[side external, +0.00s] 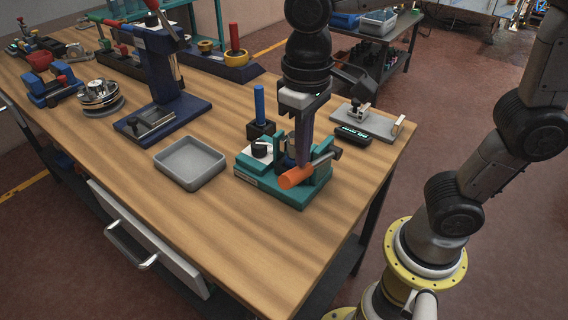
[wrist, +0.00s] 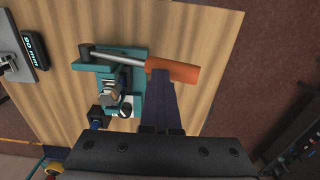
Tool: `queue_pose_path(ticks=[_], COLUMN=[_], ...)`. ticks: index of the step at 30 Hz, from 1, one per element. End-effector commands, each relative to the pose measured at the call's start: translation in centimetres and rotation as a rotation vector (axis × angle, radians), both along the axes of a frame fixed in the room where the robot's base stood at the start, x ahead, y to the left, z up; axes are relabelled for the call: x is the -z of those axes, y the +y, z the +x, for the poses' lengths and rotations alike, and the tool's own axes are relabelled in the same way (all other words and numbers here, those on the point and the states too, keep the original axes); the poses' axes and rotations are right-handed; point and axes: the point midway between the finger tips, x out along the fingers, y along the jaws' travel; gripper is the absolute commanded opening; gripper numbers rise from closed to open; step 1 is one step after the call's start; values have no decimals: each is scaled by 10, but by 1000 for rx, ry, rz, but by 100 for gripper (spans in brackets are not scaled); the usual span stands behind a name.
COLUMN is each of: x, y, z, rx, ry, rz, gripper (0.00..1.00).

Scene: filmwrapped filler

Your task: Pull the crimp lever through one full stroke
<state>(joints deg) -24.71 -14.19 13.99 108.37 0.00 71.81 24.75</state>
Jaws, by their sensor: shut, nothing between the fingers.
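The crimp tool has a teal base (side external: 270,190) near the table's right front, with a black knob on a white dial beside its upright body. Its crimp lever has an orange grip (side external: 294,178) and a metal shaft. In the side view the grip points low toward the front left. In the wrist view the lever's orange grip (wrist: 183,71) lies across the top of the tool, pointing right. My gripper (side external: 297,162) is shut and empty, its purple fingers pointing down at the grip. In the wrist view the fingertips (wrist: 161,74) meet the grip's left part; I cannot tell whether they touch.
A grey tray (side external: 190,165) stands left of the tool. A blue post (side external: 259,104) in a black block stands behind it. A small black display (side external: 353,136) and a grey plate fixture (side external: 372,124) lie right. A navy press (side external: 160,85) stands farther left. The front tabletop is clear.

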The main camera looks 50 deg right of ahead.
Motion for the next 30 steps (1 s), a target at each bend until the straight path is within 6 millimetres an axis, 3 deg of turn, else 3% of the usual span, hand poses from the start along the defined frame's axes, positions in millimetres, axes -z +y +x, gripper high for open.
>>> queue_pose_path(ticks=[12, 30], x=[17, 26], y=[10, 13], z=[-1, 0], rx=[-1, -1], ry=[3, 2], rz=[0, 0], gripper=[0, 0])
